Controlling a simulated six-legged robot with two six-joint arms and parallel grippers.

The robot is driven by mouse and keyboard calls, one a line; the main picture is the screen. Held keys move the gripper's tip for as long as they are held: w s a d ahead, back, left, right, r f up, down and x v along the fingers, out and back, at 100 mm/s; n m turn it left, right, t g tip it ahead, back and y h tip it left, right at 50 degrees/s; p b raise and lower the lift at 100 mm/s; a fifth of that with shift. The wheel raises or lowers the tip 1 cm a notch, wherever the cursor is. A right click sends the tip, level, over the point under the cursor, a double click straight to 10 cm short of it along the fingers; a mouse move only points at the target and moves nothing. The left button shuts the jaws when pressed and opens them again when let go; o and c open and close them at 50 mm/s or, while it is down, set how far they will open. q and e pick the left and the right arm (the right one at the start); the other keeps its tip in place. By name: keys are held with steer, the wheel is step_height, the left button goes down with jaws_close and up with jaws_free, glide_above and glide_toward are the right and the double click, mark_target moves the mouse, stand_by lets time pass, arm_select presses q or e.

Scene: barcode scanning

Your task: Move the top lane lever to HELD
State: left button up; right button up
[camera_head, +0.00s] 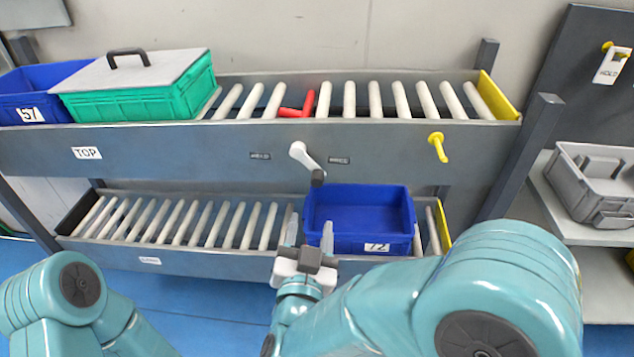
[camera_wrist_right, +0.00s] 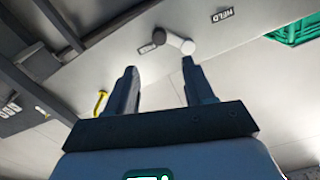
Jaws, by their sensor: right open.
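The top lane (camera_head: 290,135) is a roller shelf with a TOP label. Its white lever (camera_head: 303,153) is on the front rail, with a dark grip at the lower end, tilted down and right. It lies between the HELD label (camera_head: 260,156) on its left and a second label (camera_head: 339,160) on its right, too small to read. My right gripper (camera_head: 309,238) is open and empty below the lever, apart from it. In the right wrist view, the lever (camera_wrist_right: 176,43) shows beyond the open fingertips, near the HELD label (camera_wrist_right: 222,15). My left gripper is out of view.
A red stop (camera_head: 298,105) stands among the top rollers. A lidded green crate (camera_head: 140,101) and a blue crate sit at left. A blue bin (camera_head: 357,216) is on the lower lane, close behind my right gripper. A yellow knob (camera_head: 437,146) sticks out right of the lever.

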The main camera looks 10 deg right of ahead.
mark_target(317, 183)
steer(key=w+p, duration=0.1)
steer(key=w, duration=0.3)
steer(key=w+d, duration=0.1)
steer(key=w, duration=0.3)
steer(key=w+d+p, duration=0.1)
steer(key=w, duration=0.3)
steer(key=shift+w+d+p, duration=0.25)
steer(key=shift+p, duration=0.1)
jaws_close()
